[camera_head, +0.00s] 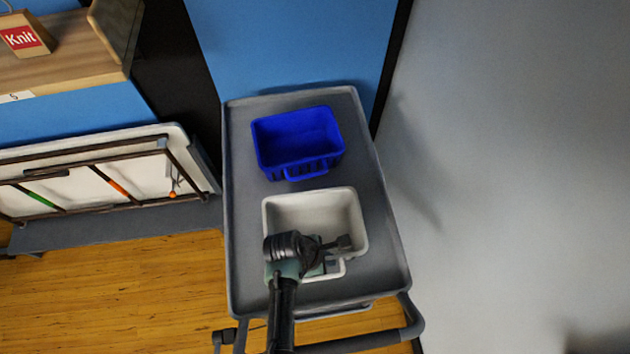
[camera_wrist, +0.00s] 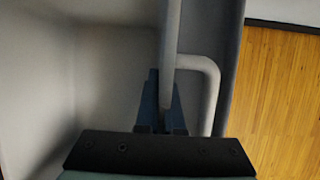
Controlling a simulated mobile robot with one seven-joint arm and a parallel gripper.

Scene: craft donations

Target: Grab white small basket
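The white small basket (camera_head: 355,216) stands on the near half of the grey cart, open side up, and looks empty. Its handle loop sticks out on the near side and also shows in the wrist view (camera_wrist: 212,88). My gripper (camera_head: 337,246) is over the near wall of the basket and hides part of it. In the wrist view my gripper (camera_wrist: 165,103) has its narrow fingers close together on either side of the basket's rim, shut on it. The exact contact at the fingertips is partly hidden.
The grey cart (camera_head: 243,230) has a raised edge and a push handle at its near end. A blue basket (camera_head: 297,140) stands just behind the white one. A grey wall (camera_head: 500,150) is close on the right, and a rack (camera_head: 85,170) stands at the left.

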